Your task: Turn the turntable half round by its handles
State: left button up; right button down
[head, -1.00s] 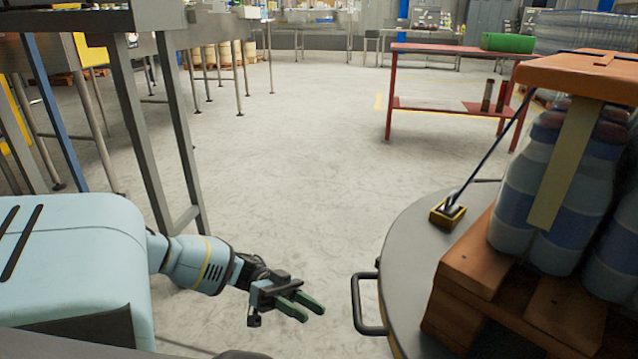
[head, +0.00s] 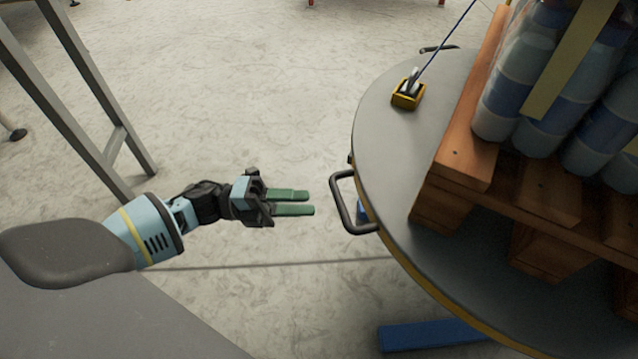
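The grey round turntable (head: 388,150) fills the right side of the head view. A black handle (head: 341,205) sticks out from its left rim. A second handle (head: 438,48) shows at its far rim. A wooden pallet (head: 440,196) with strapped bottles (head: 510,95) stands on the turntable. My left gripper (head: 311,203) is just left of the near handle, pointing at it. Its two green fingers are parallel with a gap between them. They hold nothing and do not touch the handle. My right gripper is out of view.
A yellow-edged block (head: 408,95) on the turntable holds a blue cord running up to the right. A grey metal frame (head: 85,130) stands at the left. A blue bar (head: 430,335) lies low under the turntable. Pale floor between frame and turntable is clear.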

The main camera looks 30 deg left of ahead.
aim_at(340, 201)
pick_arm(q)
jog(key=shift+b+x, duration=0.35)
jog(key=shift+x, duration=3.6)
grip_shut()
